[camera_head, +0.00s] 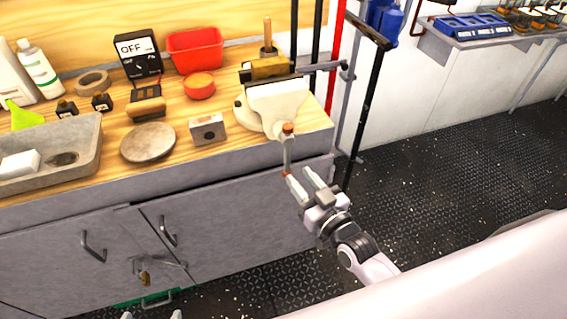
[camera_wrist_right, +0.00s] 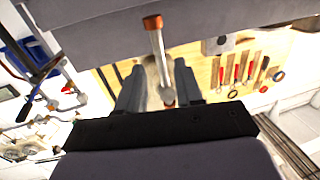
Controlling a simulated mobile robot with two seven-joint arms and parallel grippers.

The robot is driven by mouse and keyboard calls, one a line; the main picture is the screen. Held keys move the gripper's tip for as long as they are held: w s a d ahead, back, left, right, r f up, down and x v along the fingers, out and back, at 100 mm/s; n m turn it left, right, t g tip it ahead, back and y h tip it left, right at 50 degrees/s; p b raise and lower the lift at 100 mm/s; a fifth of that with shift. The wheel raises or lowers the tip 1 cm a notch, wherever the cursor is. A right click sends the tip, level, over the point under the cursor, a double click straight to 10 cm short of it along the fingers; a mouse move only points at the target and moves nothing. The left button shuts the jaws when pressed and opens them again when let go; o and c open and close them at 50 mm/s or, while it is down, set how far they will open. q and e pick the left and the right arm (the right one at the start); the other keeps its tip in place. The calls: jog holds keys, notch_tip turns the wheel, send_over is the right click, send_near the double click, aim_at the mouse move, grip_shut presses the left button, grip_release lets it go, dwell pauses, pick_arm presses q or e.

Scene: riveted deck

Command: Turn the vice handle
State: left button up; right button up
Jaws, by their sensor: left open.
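The white vice (camera_head: 279,100) is mounted at the right front corner of the wooden bench. Its handle (camera_head: 287,150) is a metal bar with orange ends, hanging near upright in front of the bench edge. My right gripper (camera_head: 299,174) is at the handle's lower end. In the right wrist view, the handle (camera_wrist_right: 158,50) passes between the two parted fingers of my right gripper (camera_wrist_right: 157,78), with a gap on each side. My left gripper (camera_head: 152,315) shows only its two parted fingertips at the bottom edge, away from the vice.
The bench holds a grey sink (camera_head: 85,165), a round stone disc (camera_head: 148,143), a metal block (camera_head: 208,129), a red bin (camera_head: 195,50) and an OFF box (camera_head: 138,55). Cabinet doors with handles (camera_head: 168,232) stand below. Open floor (camera_head: 440,165) lies to the right.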

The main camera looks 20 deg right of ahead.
aim_at(289, 163)
jog(key=shift+x, duration=3.55)
grip_shut()
